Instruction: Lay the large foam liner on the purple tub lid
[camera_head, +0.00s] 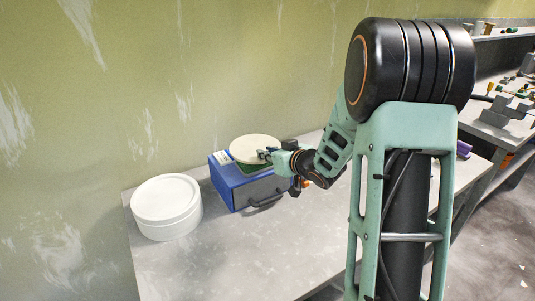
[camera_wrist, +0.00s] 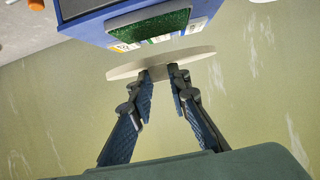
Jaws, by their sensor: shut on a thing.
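A round cream disc, the foam liner (camera_head: 257,148), is held by my gripper (camera_head: 266,154) just over the top of a blue box-shaped machine. In the wrist view the fingertips of my gripper (camera_wrist: 165,72) are closed on the near edge of the liner (camera_wrist: 197,55). A gap shows there between the liner and the green pad (camera_wrist: 150,24) on the machine. A purple item (camera_head: 463,149) shows partly behind my arm at the right; I cannot tell whether it is the tub lid.
The blue machine (camera_head: 247,189) with a front handle stands on the grey table (camera_head: 225,265). A white round tub (camera_head: 166,208) with a white top stands to its left. The table front is clear. A bench with several small items (camera_head: 510,110) is at the far right.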

